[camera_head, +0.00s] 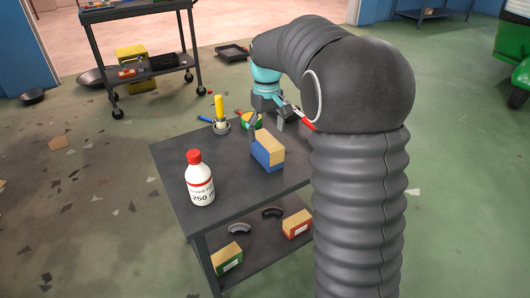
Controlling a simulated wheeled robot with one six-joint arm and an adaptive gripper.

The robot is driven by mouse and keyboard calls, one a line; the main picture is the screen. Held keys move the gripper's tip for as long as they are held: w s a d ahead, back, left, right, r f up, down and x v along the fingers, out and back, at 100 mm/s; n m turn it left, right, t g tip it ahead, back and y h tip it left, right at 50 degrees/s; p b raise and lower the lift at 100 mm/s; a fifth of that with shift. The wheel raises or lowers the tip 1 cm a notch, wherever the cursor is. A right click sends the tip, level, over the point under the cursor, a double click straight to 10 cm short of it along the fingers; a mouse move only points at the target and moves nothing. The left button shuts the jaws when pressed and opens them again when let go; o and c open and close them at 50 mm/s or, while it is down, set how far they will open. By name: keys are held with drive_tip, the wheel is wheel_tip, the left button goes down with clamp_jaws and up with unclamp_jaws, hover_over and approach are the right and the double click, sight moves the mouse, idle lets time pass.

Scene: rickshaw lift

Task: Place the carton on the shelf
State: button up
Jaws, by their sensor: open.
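A tan and blue carton (268,152) stands on the dark table top (235,202), near its middle. My gripper (268,124) is open, just behind and above the carton. One finger is near the carton's upper left edge; I cannot tell if it touches. The other finger is partly hidden by my arm. Below the table top is a lower shelf (262,250). It holds a tan and green carton (227,259) on the left and a tan and red carton (297,224) on the right.
A white bottle with a red cap (200,180) stands left of the carton. Two dark curved pieces (240,228) lie on the lower shelf. A black cart (140,12) stands behind on the left.

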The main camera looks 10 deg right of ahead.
drive_tip(key=shift+s+f, duration=0.15)
drive_tip(key=shift+f, duration=3.75)
drive_tip(key=c, duration=1.5)
drive_tip(key=shift+r, duration=0.1)
